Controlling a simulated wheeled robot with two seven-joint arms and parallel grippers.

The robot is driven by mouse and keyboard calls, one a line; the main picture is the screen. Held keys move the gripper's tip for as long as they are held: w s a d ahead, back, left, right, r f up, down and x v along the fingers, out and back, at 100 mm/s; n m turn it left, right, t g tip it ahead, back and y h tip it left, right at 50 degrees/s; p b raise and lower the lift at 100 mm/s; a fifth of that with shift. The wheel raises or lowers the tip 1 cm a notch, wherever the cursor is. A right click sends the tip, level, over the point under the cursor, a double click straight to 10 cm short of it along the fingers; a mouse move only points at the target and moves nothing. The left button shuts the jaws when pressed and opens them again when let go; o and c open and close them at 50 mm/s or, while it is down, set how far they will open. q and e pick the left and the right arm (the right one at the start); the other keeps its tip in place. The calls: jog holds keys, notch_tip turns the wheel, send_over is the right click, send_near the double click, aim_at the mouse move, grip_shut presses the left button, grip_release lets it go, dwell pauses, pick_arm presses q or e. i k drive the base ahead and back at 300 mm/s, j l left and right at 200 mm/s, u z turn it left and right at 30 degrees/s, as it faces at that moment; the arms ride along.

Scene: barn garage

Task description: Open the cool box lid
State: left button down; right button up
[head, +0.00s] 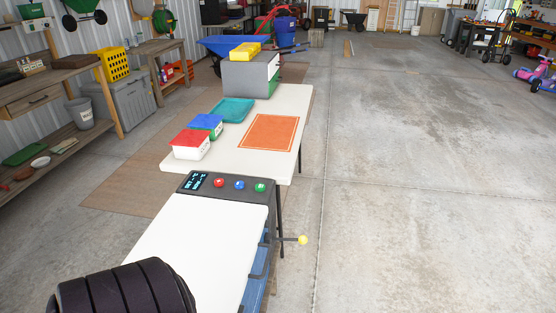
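The cool box stands at the lower middle of the head view. Its flat white lid (197,240) lies level and looks shut. A dark grey panel (228,186) with a lit display and red, blue and green buttons runs along the far end of the lid. The blue side (256,284) of the box and dark latch-like parts show along the lid's right edge. A thin lever with a yellow knob (303,240) sticks out to the right. A black ribbed part, which looks like my arm, covers the near left corner. Neither gripper is in view.
A white table (302,112) beyond the box holds a red-lidded tub (191,142), a blue-lidded tub (206,124), a teal tray (232,109), an orange mat (269,132) and a grey box (246,78). Wooden benches line the left wall. Concrete floor (410,190) is clear to the right.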

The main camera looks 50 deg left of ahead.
aim_at(213, 244)
jog(key=i+u, duration=0.1)
jog(key=u, duration=1.75)
jog(key=k+l+u, duration=0.25)
jog(key=k, duration=0.2)
